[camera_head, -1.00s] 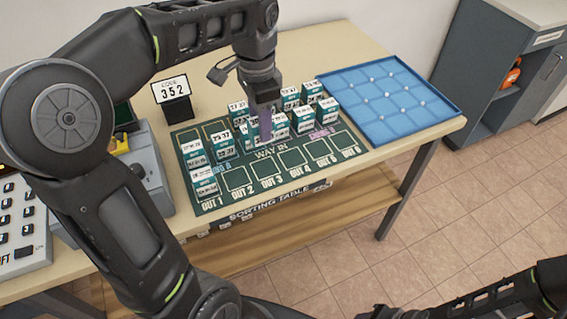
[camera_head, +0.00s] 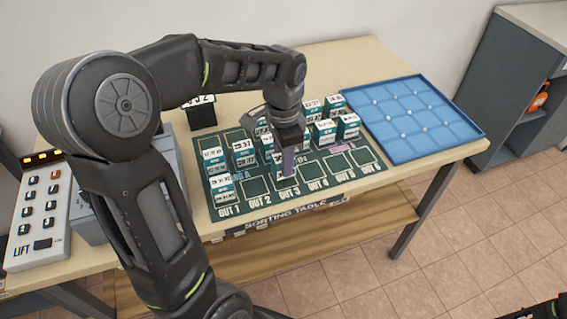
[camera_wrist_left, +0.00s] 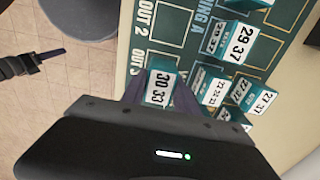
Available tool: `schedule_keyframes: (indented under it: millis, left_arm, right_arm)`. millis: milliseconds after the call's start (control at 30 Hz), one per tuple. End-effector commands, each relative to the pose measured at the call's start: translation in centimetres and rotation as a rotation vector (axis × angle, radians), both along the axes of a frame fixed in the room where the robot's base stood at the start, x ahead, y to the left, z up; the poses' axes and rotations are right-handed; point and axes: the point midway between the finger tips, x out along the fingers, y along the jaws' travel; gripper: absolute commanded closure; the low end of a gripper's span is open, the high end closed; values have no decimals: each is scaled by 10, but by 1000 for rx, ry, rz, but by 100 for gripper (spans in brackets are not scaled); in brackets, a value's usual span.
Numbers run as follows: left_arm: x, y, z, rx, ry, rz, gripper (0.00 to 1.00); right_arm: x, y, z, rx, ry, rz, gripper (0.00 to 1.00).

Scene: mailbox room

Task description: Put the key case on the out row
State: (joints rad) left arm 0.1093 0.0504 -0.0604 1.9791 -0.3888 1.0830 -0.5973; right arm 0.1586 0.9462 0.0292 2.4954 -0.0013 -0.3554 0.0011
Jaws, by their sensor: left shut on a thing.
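The key case, a small teal and white box marked 30 33 (camera_wrist_left: 160,88), sits between the fingers of my left gripper (camera_head: 288,163). In the head view the gripper hides most of the case, and its white lower part (camera_head: 285,172) shows at the out row, around the OUT 3 square. I cannot tell whether it touches the board. The out row is on the front of the green sorting board (camera_head: 258,203). Another box (camera_head: 222,187) stands on OUT 1. OUT 2 (camera_head: 255,187) is empty, as are the squares right of OUT 3.
Several similar boxes (camera_head: 243,152) stand in rows behind the out row. A blue tray (camera_head: 460,142) lies to the right. A grey machine and a keypad marked LIFT (camera_head: 42,215) stand at the left. Part of my right arm shows at the bottom right.

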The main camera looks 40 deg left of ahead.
Motion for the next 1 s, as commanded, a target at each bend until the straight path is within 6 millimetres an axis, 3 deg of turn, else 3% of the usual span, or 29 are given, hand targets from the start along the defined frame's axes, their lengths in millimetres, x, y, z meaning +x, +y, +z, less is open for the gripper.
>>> schedule_keyframes:
  millis: [133,533,567,800,1000]
  left_arm:
    - [0,0,-19,0,2,0,100]
    - [0,0,-25,0,0,0,100]
    - [0,0,-25,0,0,0,63]
    - [0,0,-24,0,0,0,44]
    - [0,0,-23,0,0,0,42]
  right_arm:
    - [0,0,1,0,0,0,64]
    - [0,0,-2,0,0,0,64]
    - [0,0,-2,0,0,0,64]
    - [0,0,-1,0,0,0,64]
    - [0,0,-1,0,0,0,64]
